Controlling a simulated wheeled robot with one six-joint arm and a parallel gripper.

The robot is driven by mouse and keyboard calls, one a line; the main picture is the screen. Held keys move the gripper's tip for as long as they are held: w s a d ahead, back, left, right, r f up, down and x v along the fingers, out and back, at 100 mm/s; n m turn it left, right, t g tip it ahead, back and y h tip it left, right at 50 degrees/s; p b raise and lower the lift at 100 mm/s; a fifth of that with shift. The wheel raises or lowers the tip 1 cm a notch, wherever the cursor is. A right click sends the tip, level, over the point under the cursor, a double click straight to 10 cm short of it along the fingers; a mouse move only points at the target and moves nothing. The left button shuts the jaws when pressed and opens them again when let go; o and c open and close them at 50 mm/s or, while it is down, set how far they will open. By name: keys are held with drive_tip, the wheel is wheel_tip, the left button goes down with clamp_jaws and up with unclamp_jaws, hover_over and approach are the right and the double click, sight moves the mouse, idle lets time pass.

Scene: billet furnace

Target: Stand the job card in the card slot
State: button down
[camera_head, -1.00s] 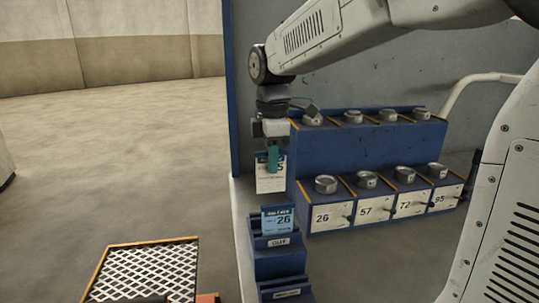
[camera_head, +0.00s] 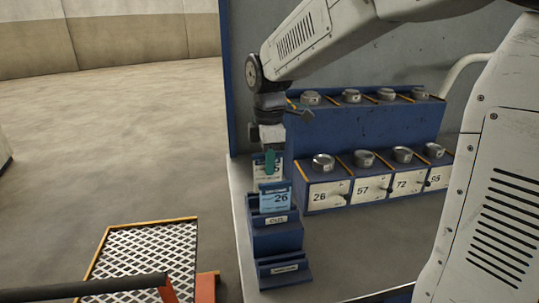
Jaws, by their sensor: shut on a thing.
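My gripper (camera_head: 269,162) has teal fingers and points down. It is shut on a white card with a dark header (camera_head: 264,173), whose number ends in 5, partly hidden by a finger. The held card hangs upright, and its lower part is hidden behind a light-blue card marked 26 (camera_head: 275,198). The blue card stands upright at the top of a blue stepped holder (camera_head: 276,240) with small labelled slots. I cannot tell whether the held card touches the holder.
A blue two-tier rack (camera_head: 368,135) with round metal pieces stands right of the holder, its front labelled 26, 57, 72 and 95. A mesh-topped platform with an orange edge (camera_head: 150,222) lies at left. A dark rail (camera_head: 85,288) crosses the lower left. Grey counter is bare right of the holder.

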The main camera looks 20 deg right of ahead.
drive_tip(key=shift+f, duration=1.45)
drive_tip(key=c, duration=1.4)
unclamp_jaws()
drive_tip(key=shift+c, duration=0.2)
